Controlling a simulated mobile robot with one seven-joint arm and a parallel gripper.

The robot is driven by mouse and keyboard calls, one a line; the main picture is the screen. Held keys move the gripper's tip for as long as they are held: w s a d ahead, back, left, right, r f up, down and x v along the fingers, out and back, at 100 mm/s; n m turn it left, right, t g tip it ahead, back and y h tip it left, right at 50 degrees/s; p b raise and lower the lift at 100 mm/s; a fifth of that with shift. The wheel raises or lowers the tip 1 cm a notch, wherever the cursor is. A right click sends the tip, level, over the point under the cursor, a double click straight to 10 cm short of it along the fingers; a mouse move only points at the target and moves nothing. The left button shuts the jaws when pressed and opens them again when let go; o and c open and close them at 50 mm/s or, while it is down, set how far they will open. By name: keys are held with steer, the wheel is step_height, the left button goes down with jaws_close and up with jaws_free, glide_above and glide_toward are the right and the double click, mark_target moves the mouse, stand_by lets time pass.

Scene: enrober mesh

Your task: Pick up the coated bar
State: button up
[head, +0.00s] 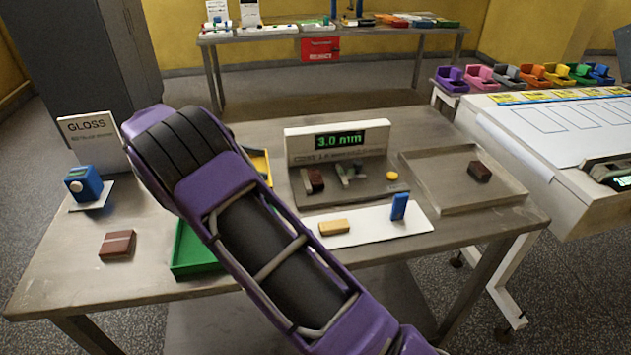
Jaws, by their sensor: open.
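Several bars show in the head view, and I cannot tell which is the task's coated bar. A brown bar with a lighter band (117,245) lies on the front left of the table. A dark brown bar (480,172) lies in the shallow tray (508,199) at the right. A red-brown piece (315,180) sits at the left of the gauge stand. A plain tan bar (334,227) lies on the white mat (375,235). My purple arm crosses the middle of the table. My gripper is not visible, and the arm hides part of the table.
A green tray (190,250) and a yellow tray (262,162) are partly behind my arm. A gauge display (338,141) reads "3.0 mm". A blue block (399,207) stands on the mat. A blue meter (84,186) and GLOSS sign (90,138) stand left.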

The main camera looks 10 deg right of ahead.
mark_target(319, 176)
steer(key=b+x, duration=0.2)
steer(key=x, duration=1.3)
steer(key=shift+s+d+f, duration=0.1)
steer(key=shift+d, duration=0.05)
steer(key=c, duration=0.9)
